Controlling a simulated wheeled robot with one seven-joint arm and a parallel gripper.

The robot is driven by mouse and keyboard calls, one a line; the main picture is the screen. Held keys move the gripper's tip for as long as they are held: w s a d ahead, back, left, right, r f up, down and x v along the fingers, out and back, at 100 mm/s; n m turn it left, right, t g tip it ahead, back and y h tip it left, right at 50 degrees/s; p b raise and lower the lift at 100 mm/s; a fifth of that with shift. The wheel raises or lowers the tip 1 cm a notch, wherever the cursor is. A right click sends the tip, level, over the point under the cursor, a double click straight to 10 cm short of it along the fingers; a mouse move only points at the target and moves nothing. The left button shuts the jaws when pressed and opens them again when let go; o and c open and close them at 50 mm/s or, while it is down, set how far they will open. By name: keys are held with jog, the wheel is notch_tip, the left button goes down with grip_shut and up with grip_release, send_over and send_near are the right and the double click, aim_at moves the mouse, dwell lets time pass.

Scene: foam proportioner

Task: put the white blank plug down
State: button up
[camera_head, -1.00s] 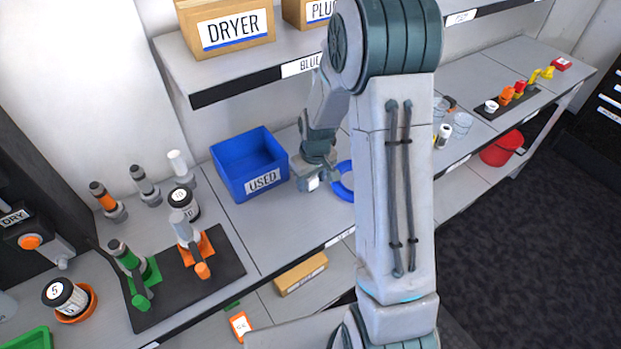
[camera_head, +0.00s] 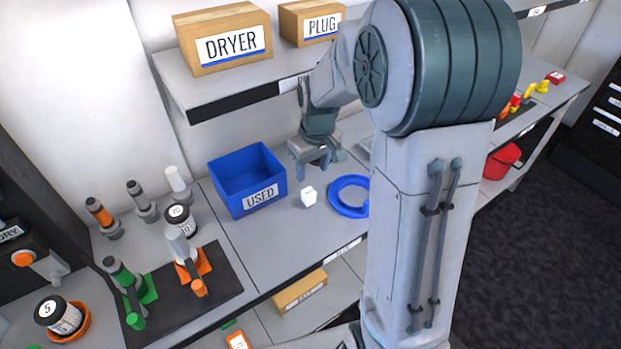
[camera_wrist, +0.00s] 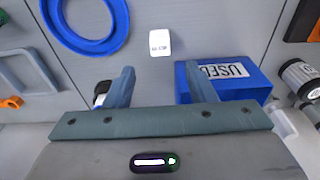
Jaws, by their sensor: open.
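The white blank plug (camera_head: 308,196) sits on the grey bench top, between the blue USED bin and a blue ring. In the wrist view the plug (camera_wrist: 160,44) shows a face with small dark print, beyond my fingertips. My gripper (camera_head: 325,166) is above and behind the plug, apart from it. In the wrist view my gripper (camera_wrist: 160,80) has its two fingers spread wide with nothing between them.
The blue USED bin (camera_head: 232,184) stands left of the plug and the blue ring (camera_head: 341,209) lies to its right. Boxes marked DRYER (camera_head: 212,62) and PLUG (camera_head: 296,36) stand on the shelf above. A dark mat (camera_head: 222,265) with tools lies at the left.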

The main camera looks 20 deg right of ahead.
jog(key=s+r+m, duration=0.1)
jog(key=s+r, duration=0.2)
jog(key=s, duration=0.3)
jog(key=s+a+r+m+t, duration=0.1)
jog(key=s+r, duration=0.2)
jog(key=s, duration=0.4)
jog(key=s+r+m+t, duration=0.1)
jog(key=s+r, duration=0.2)
jog(key=s, duration=0.4)
jog(key=shift+a+m, duration=0.2)
jog(key=shift+m, duration=0.1)
jog(key=shift+s, duration=0.15)
jog(key=c, duration=0.3)
jog(key=shift+a, duration=0.1)
